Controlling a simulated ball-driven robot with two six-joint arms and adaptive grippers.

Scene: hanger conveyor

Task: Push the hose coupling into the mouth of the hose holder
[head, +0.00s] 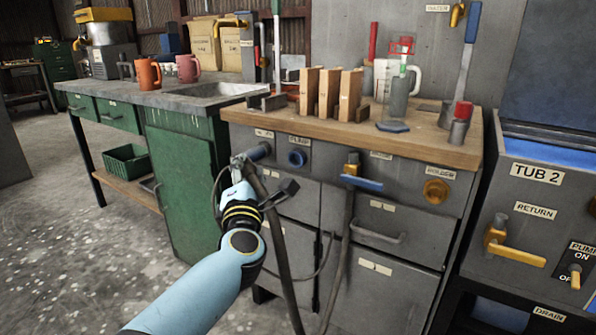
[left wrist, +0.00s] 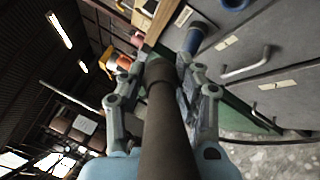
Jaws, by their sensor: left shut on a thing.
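My left gripper (head: 241,165) is in front of the grey cabinet's upper left front. In the left wrist view its two fingers (left wrist: 163,85) are closed on either side of a dark hose end with a wider collar, the hose coupling (left wrist: 158,72). The dark hose (head: 277,240) hangs from there toward the floor. A brass round fitting, the hose holder (head: 437,191), is on the cabinet front at right, under a label that seems to read HOLDER. The coupling is well left of it and apart from it. My right gripper is not in view.
A blue stub (head: 259,151) and a blue ring port (head: 297,158) are on the panel near my left gripper. A blue-handled valve (head: 360,182) with a hanging hose sticks out between there and the holder. Drawer handles (head: 378,236) project below.

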